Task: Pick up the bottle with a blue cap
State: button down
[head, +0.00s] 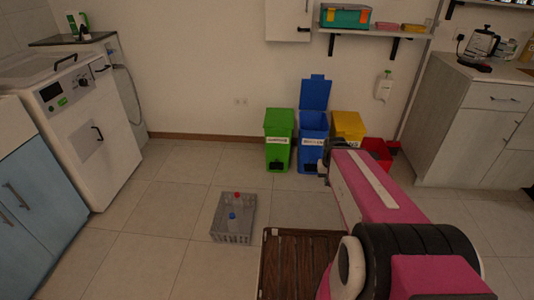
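The bottle with a blue cap (232,217) stands in a grey crate (216,234) on the tiled floor, near the middle of the head view. A second bottle with a red cap (237,197) stands just behind it in the same crate. My arm reaches forward from the lower right. My gripper (324,162) is at its far end, small and dark, in front of the bins. It appears up and to the right of the crate, well apart from the bottle. Its fingers are too small to make out.
A brown slatted surface (290,262) lies right of and nearer than the crate. Green (279,128), blue (313,130) and yellow (348,128) bins stand by the back wall. A white machine (84,130) and blue cabinet (30,205) line the left. The floor around the crate's left is clear.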

aim_at(233, 224)
jog(key=u, duration=1.25)
jog(key=j+z, duration=0.15)
jog(key=z, duration=0.2)
jog(key=j+z, duration=0.1)
jog(key=z, duration=0.3)
jog(key=j+z, duration=0.2)
jog(key=j, duration=0.35)
jog(key=j+z, duration=0.15)
jog(key=j, duration=0.4)
jog(key=k+j+z, duration=0.2)
jog(key=j, duration=0.75)
